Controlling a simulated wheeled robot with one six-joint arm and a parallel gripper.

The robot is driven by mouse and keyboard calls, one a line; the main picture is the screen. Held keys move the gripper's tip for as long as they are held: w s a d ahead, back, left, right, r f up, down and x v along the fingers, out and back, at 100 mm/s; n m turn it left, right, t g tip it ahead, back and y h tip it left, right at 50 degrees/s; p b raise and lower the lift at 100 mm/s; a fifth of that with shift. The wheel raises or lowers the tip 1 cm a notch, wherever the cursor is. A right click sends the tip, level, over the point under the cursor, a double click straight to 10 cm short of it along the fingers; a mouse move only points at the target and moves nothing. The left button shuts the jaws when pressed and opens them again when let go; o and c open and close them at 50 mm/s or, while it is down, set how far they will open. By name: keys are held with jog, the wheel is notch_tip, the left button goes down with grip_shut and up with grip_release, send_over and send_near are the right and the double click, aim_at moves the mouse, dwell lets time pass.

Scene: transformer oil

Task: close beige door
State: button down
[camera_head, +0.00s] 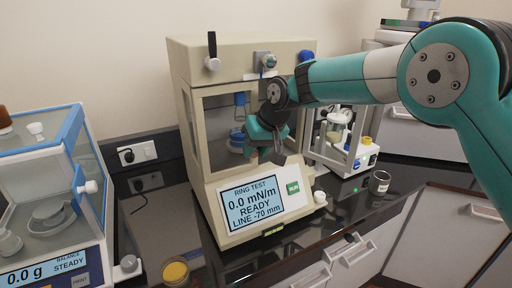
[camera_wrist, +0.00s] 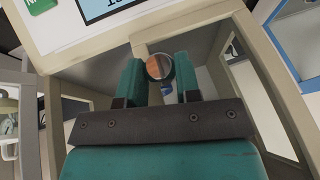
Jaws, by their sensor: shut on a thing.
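The beige ring-test instrument (camera_head: 240,60) stands on the dark counter, with a window-framed chamber above its lit screen (camera_head: 252,202). My gripper (camera_head: 266,154) is at the front of this chamber, fingers pointing down and inward. In the wrist view, its two teal fingers (camera_wrist: 159,80) lie on either side of a small round metallic knob (camera_wrist: 159,66); it is shut on this knob. Beige door framing (camera_wrist: 210,20) shows beside the knob. My gripper and arm hide much of the front, so how far the beige door stands open cannot be told.
A balance (camera_head: 50,215) with a blue-edged glass case stands at the left. A smaller white glass-sided device (camera_head: 345,145) stands close at the right, near my arm. A grey cup (camera_head: 379,183) and a yellow-topped jar (camera_head: 176,272) are on the counter. Dark counter right of the cup is clear.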

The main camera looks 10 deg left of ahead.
jog(key=c, duration=0.8)
grip_release()
jog(key=shift+s, duration=0.1)
jog(key=shift+d+r, duration=0.15)
jog(key=shift+r, duration=0.15)
jog(key=b+v, duration=0.3)
jog(key=v, duration=1.3)
jog(key=shift+s+d+r, duration=0.15)
jog(key=shift+d+r, duration=0.05)
jog(key=shift+r, duration=0.15)
jog(key=s+d+f, duration=0.4)
jog(key=s+d, duration=0.1)
jog(key=s, duration=0.5)
jog(key=s+d+f+g+b, duration=0.1)
jog(key=s+d+f, duration=0.4)
jog(key=s, duration=0.6)
jog(key=s+d+f+g+b, duration=0.1)
jog(key=s+d+f, duration=0.3)
jog(key=s+d, duration=0.3)
jog(key=s, duration=0.3)
jog(key=shift+s+f+n, duration=0.2)
jog(key=shift+f+n, duration=0.1)
jog(key=shift+f, duration=0.1)
